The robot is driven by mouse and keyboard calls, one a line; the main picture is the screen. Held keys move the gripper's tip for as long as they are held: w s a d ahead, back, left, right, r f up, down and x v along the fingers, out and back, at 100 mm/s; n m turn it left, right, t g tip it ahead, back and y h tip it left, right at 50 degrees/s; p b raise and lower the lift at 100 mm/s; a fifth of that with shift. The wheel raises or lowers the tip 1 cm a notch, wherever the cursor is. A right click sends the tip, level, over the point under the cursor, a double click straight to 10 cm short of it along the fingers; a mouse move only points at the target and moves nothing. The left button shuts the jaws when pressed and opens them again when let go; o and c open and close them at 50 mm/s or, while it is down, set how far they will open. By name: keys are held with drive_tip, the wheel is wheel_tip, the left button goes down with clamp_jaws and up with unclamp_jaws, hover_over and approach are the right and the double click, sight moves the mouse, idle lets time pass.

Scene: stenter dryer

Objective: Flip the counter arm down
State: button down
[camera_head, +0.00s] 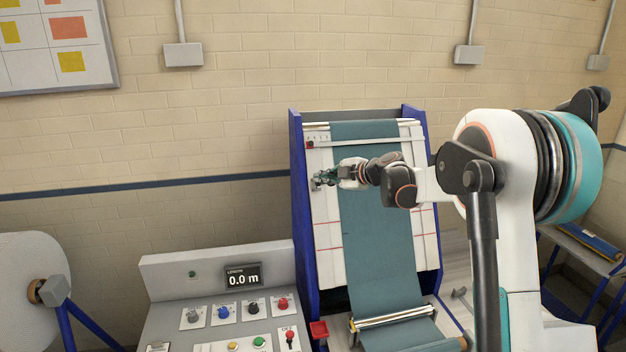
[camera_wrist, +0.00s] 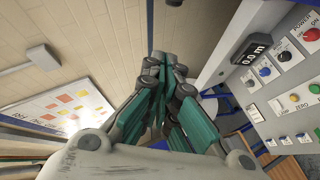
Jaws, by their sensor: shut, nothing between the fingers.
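My gripper (camera_head: 322,179) is shut and empty, in front of the left edge of the sloping white board, beside the teal cloth (camera_head: 378,220). In the wrist view its teal-and-grey fingers (camera_wrist: 168,68) are together with nothing between them. The length counter display (camera_head: 243,277) reads 0.0 m on the grey control panel; it also shows in the wrist view (camera_wrist: 251,55). A metal roller bar (camera_head: 392,318) lies across the lower cloth.
Blue side frames (camera_head: 299,200) flank the cloth. The control panel (camera_head: 165,285) with several knobs stands at lower left, a red box (camera_head: 319,329) beside it. A large white roll (camera_head: 25,285) is at far left. A table (camera_head: 590,250) stands at right.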

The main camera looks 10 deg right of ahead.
drive_tip(key=w+a+f+p, duration=0.1)
drive_tip(key=w+f, duration=0.3)
drive_tip(key=w, duration=0.4)
drive_tip(key=shift+a+f+p, duration=0.35)
drive_tip(key=shift+f+p, duration=0.05)
drive_tip(key=shift+p, duration=0.4)
drive_tip(key=shift+d, duration=0.15)
